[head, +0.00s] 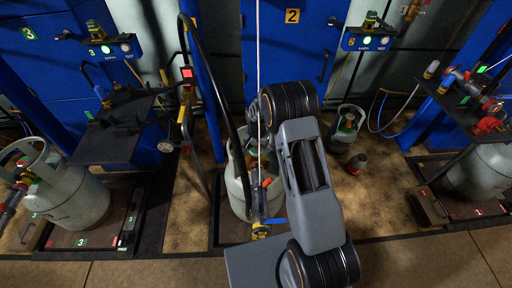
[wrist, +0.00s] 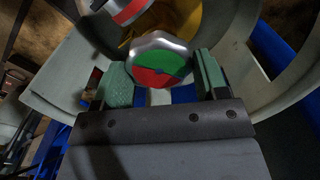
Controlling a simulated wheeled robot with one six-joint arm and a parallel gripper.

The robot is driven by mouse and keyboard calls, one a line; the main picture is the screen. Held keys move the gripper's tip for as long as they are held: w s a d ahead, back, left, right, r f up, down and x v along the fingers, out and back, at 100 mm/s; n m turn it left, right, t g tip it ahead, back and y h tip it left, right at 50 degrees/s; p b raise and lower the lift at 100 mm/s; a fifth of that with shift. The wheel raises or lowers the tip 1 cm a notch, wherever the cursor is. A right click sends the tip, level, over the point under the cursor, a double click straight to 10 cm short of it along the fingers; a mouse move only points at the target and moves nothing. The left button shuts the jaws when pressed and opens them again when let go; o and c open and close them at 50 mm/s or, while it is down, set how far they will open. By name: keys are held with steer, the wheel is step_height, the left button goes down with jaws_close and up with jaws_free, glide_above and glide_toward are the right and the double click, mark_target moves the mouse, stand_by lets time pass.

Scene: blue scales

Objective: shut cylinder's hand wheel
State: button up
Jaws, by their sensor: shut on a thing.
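The hand wheel (wrist: 160,58) shows in the wrist view as a silver-edged knob with a green and red face. My gripper (wrist: 161,72) has its green-padded fingers on either side of the wheel and is shut on it. The grey-white cylinder (head: 238,190) stands upright in the middle of the head view, partly hidden by my arm. Its pale collar (wrist: 68,75) curves around the wheel and my fingers in the wrist view. In the head view my arm covers much of the cylinder's top, and I cannot make out the fingertips there.
A hose (head: 215,75) hangs down beside the cylinder. Another grey cylinder (head: 70,197) stands on the left scale, and one (head: 480,172) on the right. A small cylinder (head: 345,125) stands behind my arm. Blue cabinets (head: 290,55) line the back. The front floor (head: 420,262) is clear.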

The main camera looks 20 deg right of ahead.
steer(key=m, duration=0.7)
steer(key=shift+d, duration=0.1)
steer(key=m, duration=0.4)
steer(key=shift+s, duration=0.1)
steer(key=m, duration=0.3)
steer(key=shift+s+m, duration=0.1)
steer(key=shift+m, duration=0.2)
steer(key=m, duration=0.4)
steer(key=shift+m, duration=2.3)
steer(key=o, duration=0.9)
steer(key=shift+s, duration=0.1)
